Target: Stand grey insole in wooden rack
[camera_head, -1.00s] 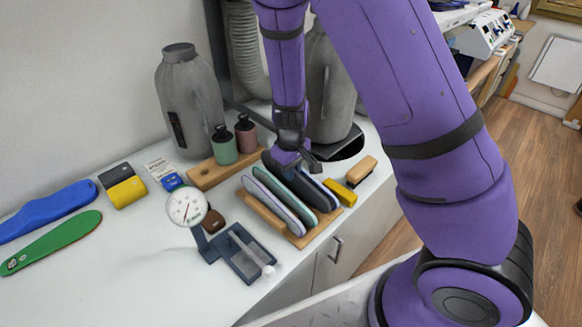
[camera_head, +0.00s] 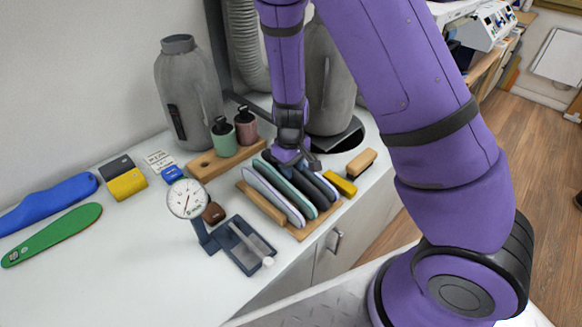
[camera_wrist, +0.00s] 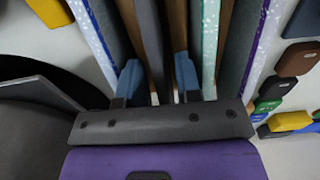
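The wooden rack (camera_head: 300,235) stands on the white counter with several insoles upright in it, pale lilac, teal and dark grey. The grey insole (camera_wrist: 150,40) is upright among the wooden slats in the wrist view. In the head view, a dark grey insole (camera_head: 312,188) leans in the rack below my gripper (camera_head: 297,165), which partly hides its far end. In the wrist view my gripper (camera_wrist: 158,80) has its two blue fingers apart, one on each side of the grey insole, with gaps showing. It looks open around the insole.
A dial gauge (camera_head: 187,199) and a dark tray (camera_head: 240,262) stand left of the rack. Bottles (camera_head: 223,136) in a wooden block stand behind it. A yellow block (camera_head: 340,184) and a wooden brush (camera_head: 361,163) lie close on its right.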

